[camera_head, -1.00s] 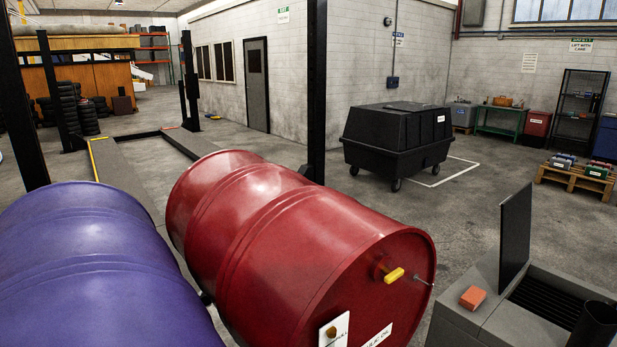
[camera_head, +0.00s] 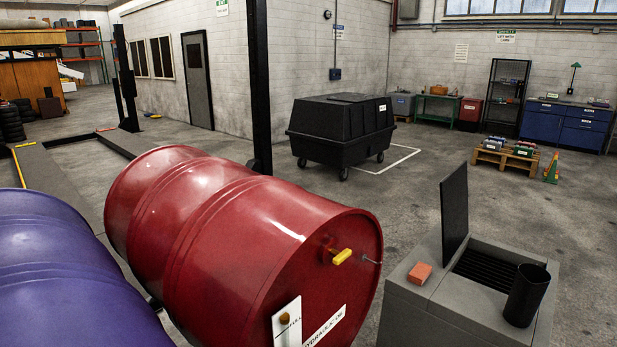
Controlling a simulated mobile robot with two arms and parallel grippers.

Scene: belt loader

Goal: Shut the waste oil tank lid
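A grey box-shaped tank (camera_head: 412,310), which looks like the waste oil tank, stands at the lower right. Its dark flat lid (camera_head: 454,212) is open and stands nearly upright at the left end of the opening. A dark slatted grate (camera_head: 487,268) shows in the opening. An orange block (camera_head: 419,273) lies on the grey top, left of the opening and near the lid's foot. A dark cup-like container (camera_head: 526,295) is at the right end of the top and hides part of it. Neither of my grippers is in view.
A red drum (camera_head: 240,240) and a purple drum (camera_head: 60,270) lie on their sides at the left front. A black wheeled bin (camera_head: 340,133) stands behind. A pallet (camera_head: 505,160) and an orange-green cone (camera_head: 552,169) are farther right. The floor behind the tank is clear.

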